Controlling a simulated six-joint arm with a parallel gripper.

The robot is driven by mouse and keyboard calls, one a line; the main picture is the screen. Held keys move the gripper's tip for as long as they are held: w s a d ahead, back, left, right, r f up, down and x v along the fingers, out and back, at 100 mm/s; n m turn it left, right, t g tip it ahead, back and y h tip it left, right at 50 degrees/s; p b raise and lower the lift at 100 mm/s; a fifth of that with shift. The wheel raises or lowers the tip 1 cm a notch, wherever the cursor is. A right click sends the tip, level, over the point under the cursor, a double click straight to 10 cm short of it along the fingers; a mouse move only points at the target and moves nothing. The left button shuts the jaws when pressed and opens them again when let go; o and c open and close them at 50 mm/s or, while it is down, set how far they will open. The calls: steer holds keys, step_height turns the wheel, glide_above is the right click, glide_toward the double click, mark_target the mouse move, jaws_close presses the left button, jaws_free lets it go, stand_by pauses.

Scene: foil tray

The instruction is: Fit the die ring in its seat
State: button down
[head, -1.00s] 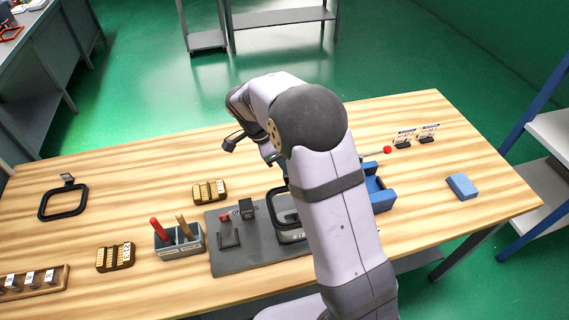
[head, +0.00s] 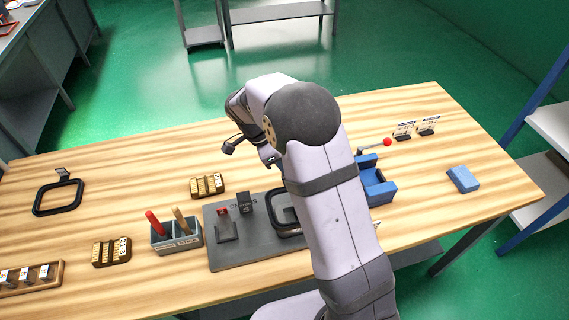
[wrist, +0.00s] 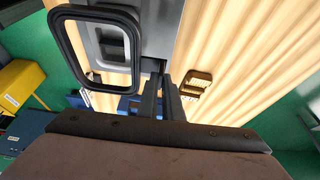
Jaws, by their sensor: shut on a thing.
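A black rounded-rectangular ring (wrist: 136,50), taken to be the die ring, fills the upper left of the wrist view, close to the camera. My gripper (wrist: 161,82) is shut at the ring's right side; the exact hold is hard to see. The grey base plate (head: 222,262) lies on the table and carries a dark rounded-rectangular frame (head: 272,215), partly behind my arm in the head view. I cannot tell whether that frame is the seat or the held ring. A similar black ring with a tab (head: 39,200) lies at the table's left.
A tool holder (head: 176,243) stands left of the plate, near brass-coloured blocks (head: 207,185). A blue fixture with a red-knobbed lever (head: 380,190) stands right of my arm. A blue block (head: 462,180) lies further right. The table's left middle is fairly clear.

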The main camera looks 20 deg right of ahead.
steer(key=shift+f+b, duration=2.8)
steer(key=shift+f, duration=0.3)
steer(key=shift+f+b, duration=0.5)
steer(key=shift+b, duration=0.45)
stand_by(0.5)
steer(key=c, duration=2.2)
jaws_free()
steer(key=shift+r, duration=0.2)
steer(key=shift+r+p, duration=1.3)
steer(key=shift+r, duration=0.75)
